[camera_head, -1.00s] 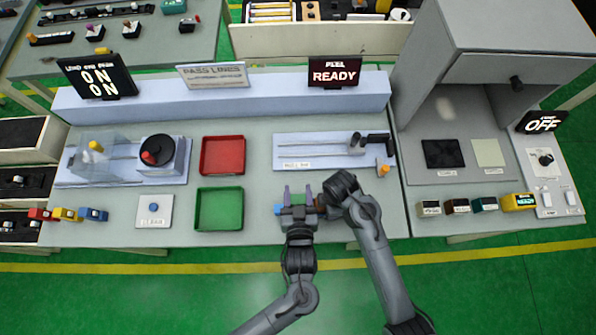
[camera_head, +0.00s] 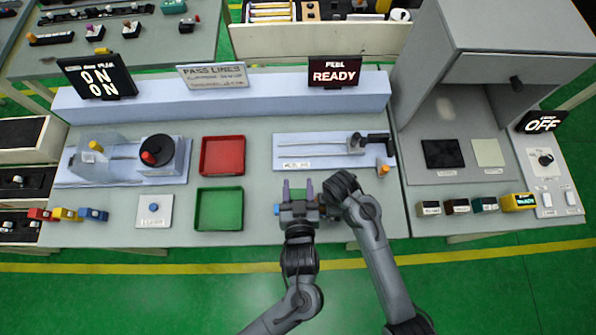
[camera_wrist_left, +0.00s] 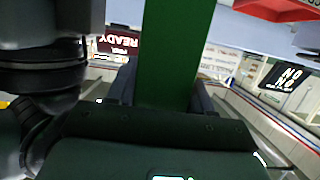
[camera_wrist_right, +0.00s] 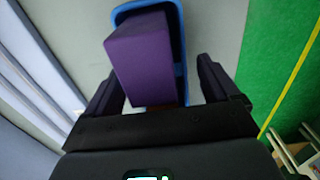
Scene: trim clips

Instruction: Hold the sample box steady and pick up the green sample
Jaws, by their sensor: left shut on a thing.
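The green sample (camera_head: 297,195) is a block between the fingers of my left gripper (camera_head: 298,189), near the bench's front edge. In the left wrist view the green sample (camera_wrist_left: 178,50) fills the space between the fingers, and the gripper is shut on it. The blue sample box (camera_wrist_right: 178,20) shows in the right wrist view with a purple block (camera_wrist_right: 142,58) in it. My right gripper (camera_wrist_right: 160,88) has its fingers wide apart on either side of the box, with a gap visible at the right finger. In the head view the arms hide most of the box.
A green tray (camera_head: 241,209) and a red tray (camera_head: 241,155) lie left of the grippers. A slide fixture (camera_head: 300,164) lies behind them. A white button plate (camera_head: 145,222) is at front left. The bench between grippers and right-hand cabinet is clear.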

